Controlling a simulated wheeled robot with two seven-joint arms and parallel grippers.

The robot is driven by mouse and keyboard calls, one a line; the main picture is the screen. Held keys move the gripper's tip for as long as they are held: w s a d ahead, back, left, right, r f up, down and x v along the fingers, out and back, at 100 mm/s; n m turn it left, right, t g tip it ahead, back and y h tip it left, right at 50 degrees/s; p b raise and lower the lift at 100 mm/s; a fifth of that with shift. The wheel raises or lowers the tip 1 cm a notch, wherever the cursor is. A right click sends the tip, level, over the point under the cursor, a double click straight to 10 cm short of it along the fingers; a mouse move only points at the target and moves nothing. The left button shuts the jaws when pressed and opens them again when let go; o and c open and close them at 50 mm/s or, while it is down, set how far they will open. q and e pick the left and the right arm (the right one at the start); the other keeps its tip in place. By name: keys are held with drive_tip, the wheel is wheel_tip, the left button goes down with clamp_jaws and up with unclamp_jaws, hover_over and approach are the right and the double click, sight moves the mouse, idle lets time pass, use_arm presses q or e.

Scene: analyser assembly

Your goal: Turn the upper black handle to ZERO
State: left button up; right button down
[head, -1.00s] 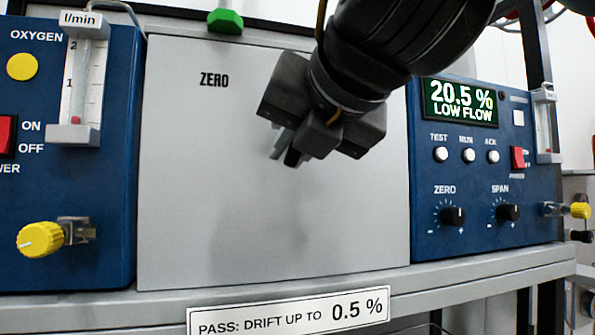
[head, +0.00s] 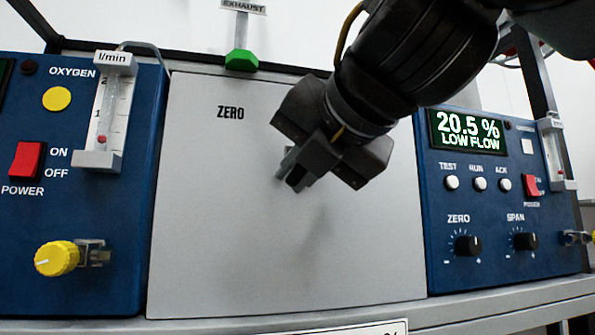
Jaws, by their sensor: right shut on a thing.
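The grey panel (head: 230,230) stands upright in the middle of the head view, with a black ZERO label (head: 230,113) at its upper part. My right gripper (head: 296,174) is in front of the panel, to the right of and below that label. It is shut on a small dark part between its fingers, which I take as the upper black handle. The gripper body covers most of it, so which way it points is hidden. My left gripper is not in view.
A blue analyser (head: 500,190) at right reads 20.5 % LOW FLOW and has small black ZERO and SPAN knobs. A blue oxygen unit (head: 110,200) with a yellow knob (head: 57,258) stands at left. A green valve handle (head: 241,60) is above the panel.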

drive_tip(key=c, duration=1.4)
unclamp_jaws()
drive_tip(key=shift+s+d, duration=0.1)
drive_tip(key=shift+s, duration=0.05)
drive_tip(key=b+v, duration=0.2)
drive_tip(key=v, duration=0.8)
drive_tip(key=shift+s+r, duration=0.2)
drive_tip(key=shift+d, duration=0.15)
